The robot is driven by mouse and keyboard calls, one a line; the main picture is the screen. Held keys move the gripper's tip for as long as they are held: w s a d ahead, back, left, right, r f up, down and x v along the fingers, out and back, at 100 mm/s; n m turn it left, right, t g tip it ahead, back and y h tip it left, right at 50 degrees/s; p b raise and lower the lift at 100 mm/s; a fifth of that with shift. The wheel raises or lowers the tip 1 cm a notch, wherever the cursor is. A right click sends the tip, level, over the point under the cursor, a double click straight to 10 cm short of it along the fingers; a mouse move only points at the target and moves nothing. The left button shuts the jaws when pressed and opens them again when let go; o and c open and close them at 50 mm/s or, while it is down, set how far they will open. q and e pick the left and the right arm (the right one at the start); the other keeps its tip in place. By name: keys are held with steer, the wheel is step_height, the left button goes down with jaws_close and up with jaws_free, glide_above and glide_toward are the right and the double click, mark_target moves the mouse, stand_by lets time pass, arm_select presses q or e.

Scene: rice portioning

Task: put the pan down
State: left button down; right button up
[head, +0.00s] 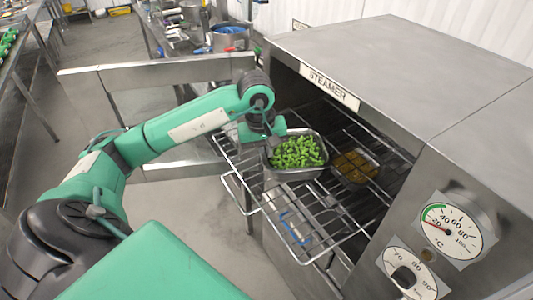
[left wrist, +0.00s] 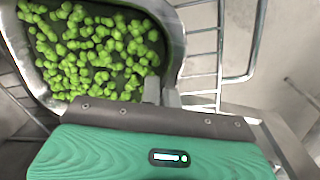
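A metal pan (head: 296,175) full of green vegetables is at the pulled-out wire rack (head: 330,222) of the steamer (head: 420,75). It looks level; I cannot tell whether its base rests on the rack or hangs just above it. My left gripper (head: 269,143) is at the pan's left rim. In the left wrist view the fingers (left wrist: 161,92) are close together on the rim of the pan (left wrist: 174,42), which fills the upper left. My right gripper is not in view.
A second pan (head: 374,169) with brownish contents stands on the rack to the right, deeper in the steamer. A blue outline (head: 293,228) shows at the rack's front. The open steamer door (head: 165,75) is behind my left arm. The front of the rack is bare.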

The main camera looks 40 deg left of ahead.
arm_select(q)
steer(key=shift+f, duration=0.1)
steer(key=c, duration=1.7)
jaws_free()
steer(key=shift+r, duration=0.35)
steer(key=shift+s+a+r+b, duration=0.15)
steer(key=shift+r+b, duration=0.5)
steer(key=shift+r, duration=1.25)
steer(key=shift+s+a+r+b, duration=0.2)
steer(key=shift+r+b, duration=0.5)
steer(key=shift+r, duration=1.25)
steer(key=shift+s+a+r+b, duration=0.15)
steer(key=shift+r+b, duration=0.5)
steer(key=shift+r, duration=1.25)
